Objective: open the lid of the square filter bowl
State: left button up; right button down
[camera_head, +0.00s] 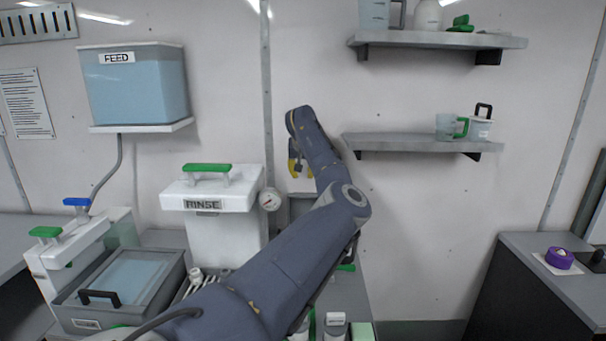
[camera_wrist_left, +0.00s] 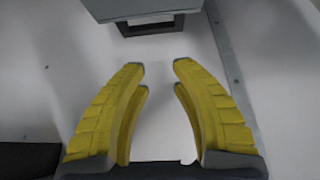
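I cannot tell for sure which thing is the square filter bowl. A grey square-edged box (camera_head: 299,208) stands by the wall just below my left gripper, mostly hidden behind my left arm. My left gripper (camera_head: 299,170) hangs in front of the wall above it, apart from it. In the left wrist view its yellow fingers (camera_wrist_left: 159,66) are spread open with nothing between them. Beyond the fingertips, a grey slab with a dark rectangular frame (camera_wrist_left: 152,25) shows at the top edge, not touched. My right gripper is not in view.
A white RINSE tank (camera_head: 214,226) with a gauge (camera_head: 270,199) stands left of the gripper. A grey tray (camera_head: 120,290) with a black handle is at lower left. A wall shelf (camera_head: 400,142) with cups is to the right. My arm hides much of the middle bench.

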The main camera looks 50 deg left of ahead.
aim_at(305, 208)
pick_arm(q)
jog(key=x, duration=0.8)
jog(key=shift+s, duration=0.1)
grip_shut()
jog(key=shift+s+d+r, duration=0.2)
jog(key=shift+s+d, duration=0.45)
jog(key=shift+d, duration=0.1)
jog(key=shift+s+d+r, duration=0.2)
jog(key=shift+s+d, duration=0.45)
jog(key=shift+d, duration=0.05)
